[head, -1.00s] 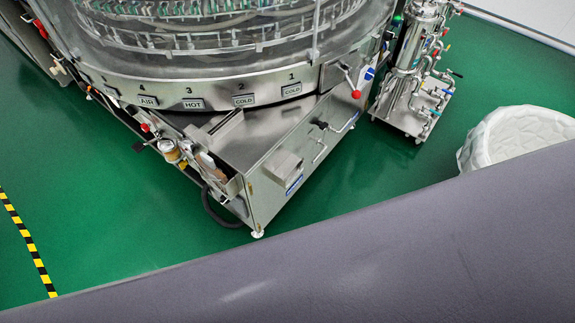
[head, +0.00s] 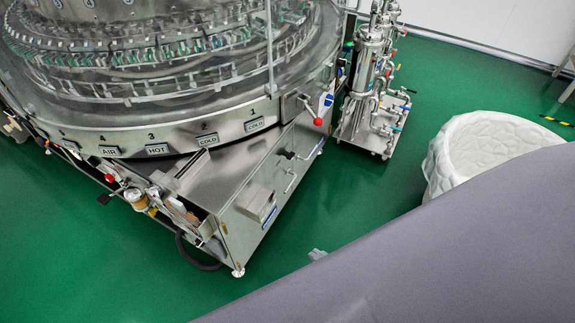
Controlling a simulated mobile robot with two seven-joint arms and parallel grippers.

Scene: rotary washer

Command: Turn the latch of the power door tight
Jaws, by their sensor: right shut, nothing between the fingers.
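The rotary washer (head: 150,135) stands at the upper left, with a steel cabinet (head: 250,232) projecting toward me. A black latch-like knob (head: 288,154) sits on the cabinet's top edge, next to a bar handle (head: 291,181). I cannot tell for sure which panel is the power door. A small grey tip of my right gripper (head: 317,254) shows past the edge of my large grey body part. It is shut and empty, over the floor, below and right of the cabinet and apart from it. Most of it is hidden. My left gripper is not in view.
A red-ball lever (head: 318,121) and a blue knob (head: 328,100) are on the washer's right side. A steel pipe-and-filter unit (head: 368,85) stands behind right. A white round tub (head: 480,150) is at the right. Green floor is clear before the cabinet.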

